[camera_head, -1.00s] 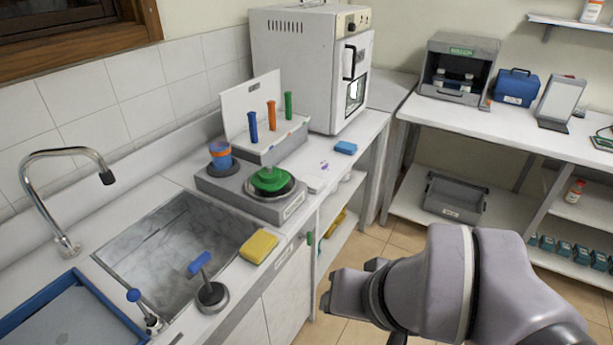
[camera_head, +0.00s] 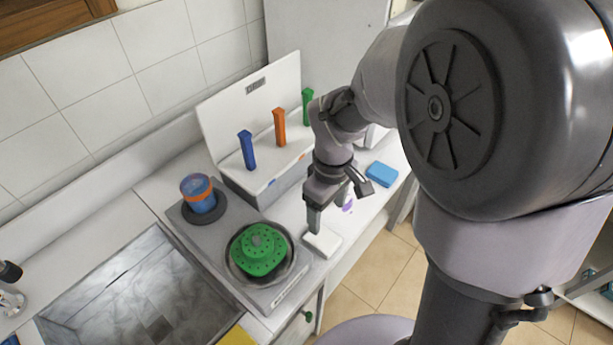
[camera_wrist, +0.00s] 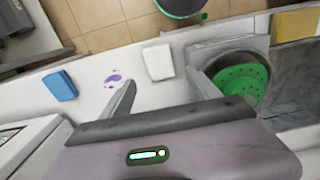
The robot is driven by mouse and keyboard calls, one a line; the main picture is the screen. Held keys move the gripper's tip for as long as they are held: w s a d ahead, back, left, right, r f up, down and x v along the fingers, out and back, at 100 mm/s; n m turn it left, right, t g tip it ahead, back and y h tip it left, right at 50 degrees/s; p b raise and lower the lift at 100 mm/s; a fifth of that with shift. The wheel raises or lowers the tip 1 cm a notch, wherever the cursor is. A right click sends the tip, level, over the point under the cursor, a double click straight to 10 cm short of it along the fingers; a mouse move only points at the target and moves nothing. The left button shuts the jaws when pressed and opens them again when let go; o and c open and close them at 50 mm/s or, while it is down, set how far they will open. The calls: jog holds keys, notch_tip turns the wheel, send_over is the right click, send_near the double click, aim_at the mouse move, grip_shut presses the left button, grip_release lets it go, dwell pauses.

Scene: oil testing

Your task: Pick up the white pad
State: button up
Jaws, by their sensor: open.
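The white pad (camera_head: 323,241) lies flat on the white counter, just right of the green perforated dish and near the counter's front edge. In the wrist view the white pad (camera_wrist: 158,62) lies beyond the fingertips, between their lines. My gripper (camera_head: 328,210) is open and empty, pointing down above and beside the pad. In the wrist view my gripper (camera_wrist: 157,88) shows its two fingers spread wide apart. In the head view one finger overlaps the pad's left part, and I cannot tell if it touches.
A purple stain (camera_wrist: 113,78) and a blue sponge (camera_head: 381,173) lie on the counter to the right. The green dish (camera_head: 259,250) sits on a grey device. A white box with coloured handles (camera_head: 262,165) stands behind. The sink (camera_head: 130,300) is at left.

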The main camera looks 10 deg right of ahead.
jog(key=b, duration=0.2)
send_over(322, 238)
jog(key=f, duration=0.5)
jog(key=s+f, duration=0.1)
jog(key=f, duration=0.1)
jog(key=shift+d+f, duration=0.15)
jog(key=shift+d, duration=0.05)
jog(key=f+b, duration=0.1)
jog(key=f, duration=0.1)
jog(key=w+f+b, duration=0.1)
jog(key=f+b, duration=0.1)
jog(key=f, duration=0.1)
jog(key=shift+a+f, duration=0.1)
jog(key=shift+a, duration=0.05)
jog(key=c, duration=1.1)
notch_tip(322, 238, up, 10)
jog(key=p, duration=0.4)
jog(key=shift+p, duration=0.3)
